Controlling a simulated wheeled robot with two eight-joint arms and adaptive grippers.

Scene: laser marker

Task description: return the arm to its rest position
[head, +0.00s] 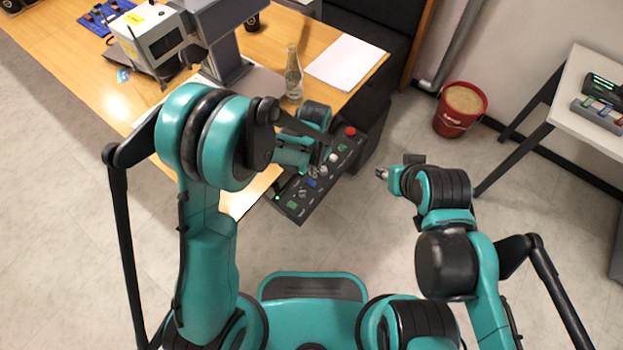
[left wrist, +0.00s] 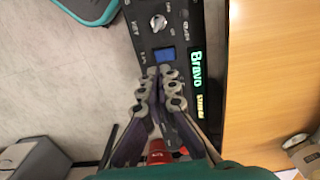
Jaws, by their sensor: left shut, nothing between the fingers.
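My left arm reaches over the table's corner, and its gripper (head: 321,153) is above the black control panel (head: 322,192). In the left wrist view its two ridged fingers (left wrist: 161,80) are together with nothing between them. Their tips overlap the panel just below a blue button (left wrist: 165,55) in the picture; contact cannot be told. My right gripper (head: 384,173) is held over open floor, right of the panel. Its fingers are too small to tell whether they are apart.
The wooden table (head: 283,38) carries the marking machine (head: 158,40), a glass bottle (head: 293,75) and white paper (head: 346,63). The panel has a red button (head: 350,131) and knobs. A red bucket (head: 461,110) stands at right, near a white side table (head: 575,85). Floor is clear between.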

